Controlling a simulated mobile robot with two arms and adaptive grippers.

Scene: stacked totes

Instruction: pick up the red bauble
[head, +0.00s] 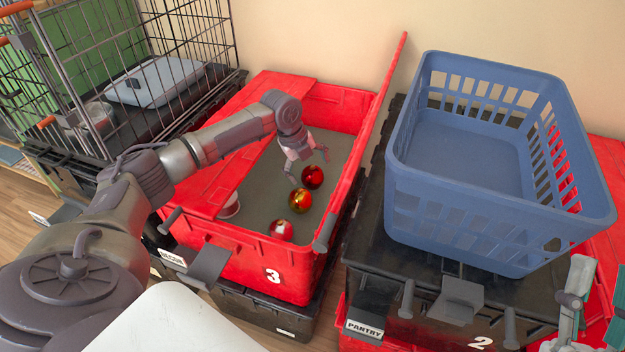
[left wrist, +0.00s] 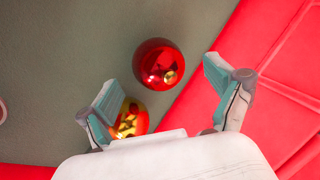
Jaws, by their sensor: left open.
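The red bauble (head: 313,177) is shiny and lies on the grey floor of the red tote (head: 330,107) marked 3, farthest back of three baubles. It also shows in the left wrist view (left wrist: 159,64), ahead of the fingertips and roughly between their lines. My left gripper (head: 308,168) is open and empty, pointing down into the tote just above and left of the red bauble. Its two fingers also show in the left wrist view (left wrist: 160,80). My right gripper (head: 590,305) is partly in view at the lower right edge; its opening is unclear.
A gold-and-red bauble (head: 300,201) lies close in front of the red one. A red-and-white bauble (head: 281,231) lies nearer the front wall. A raised red lid (head: 385,85) stands along the tote's right side. A blue basket (head: 455,205) stands to the right.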

